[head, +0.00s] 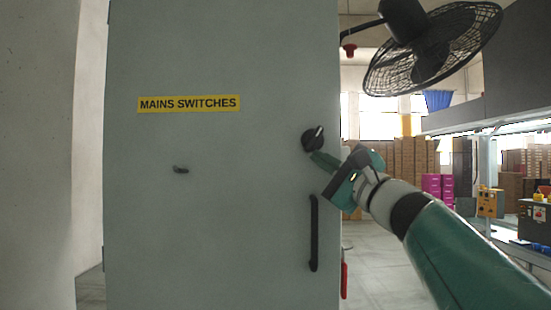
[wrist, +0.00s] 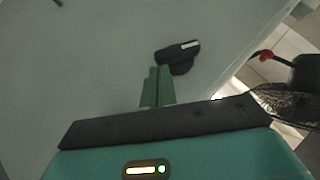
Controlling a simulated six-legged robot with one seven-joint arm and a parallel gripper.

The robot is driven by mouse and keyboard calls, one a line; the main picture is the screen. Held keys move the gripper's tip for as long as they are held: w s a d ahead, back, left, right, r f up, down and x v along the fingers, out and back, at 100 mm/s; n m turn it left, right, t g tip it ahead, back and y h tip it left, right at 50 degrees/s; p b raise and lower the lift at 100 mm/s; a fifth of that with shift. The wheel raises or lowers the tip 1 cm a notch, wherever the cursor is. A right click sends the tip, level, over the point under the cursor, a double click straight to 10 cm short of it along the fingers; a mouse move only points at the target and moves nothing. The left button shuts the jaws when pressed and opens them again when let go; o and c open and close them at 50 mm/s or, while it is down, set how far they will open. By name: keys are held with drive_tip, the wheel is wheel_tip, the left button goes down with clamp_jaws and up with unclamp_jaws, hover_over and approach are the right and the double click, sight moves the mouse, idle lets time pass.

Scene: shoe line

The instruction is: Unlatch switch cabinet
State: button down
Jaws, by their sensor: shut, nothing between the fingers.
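The grey switch cabinet (head: 220,215) stands in front of me, its door shut, with a yellow "MAINS SWITCHES" label (head: 188,104). A black rotary latch knob (head: 312,138) with a pale line on it sits near the door's right edge. The knob also shows in the wrist view (wrist: 178,55), just beyond the fingertips and a little to their right. A black vertical handle (head: 314,233) is below the knob. My gripper (head: 322,158) is shut and empty, its green fingers just below the knob. In the wrist view its fingers (wrist: 158,85) lie together. I cannot tell whether they touch the knob.
A small dark fitting (head: 181,170) sticks out left on the door. A black fan (head: 432,50) hangs at upper right. Stacked brown boxes (head: 405,160) and a workbench line stand behind at right. A red item (head: 344,280) hangs by the cabinet's lower right edge.

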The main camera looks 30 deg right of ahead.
drive_tip(key=shift+w+a+f+m+t+h, duration=0.1)
drive_tip(key=shift+w+a+m+t+h, duration=0.25)
drive_tip(key=shift+a+m, duration=0.25)
drive_tip(key=shift+w+a+m+t+h, duration=0.25)
drive_tip(key=shift+w+a+m+h, duration=0.2)
drive_tip(key=shift+m, duration=0.25)
drive_tip(key=shift+w+a+r, duration=0.3)
drive_tip(key=shift+a, duration=0.3)
drive_tip(key=shift+a, duration=0.1)
idle(0.7)
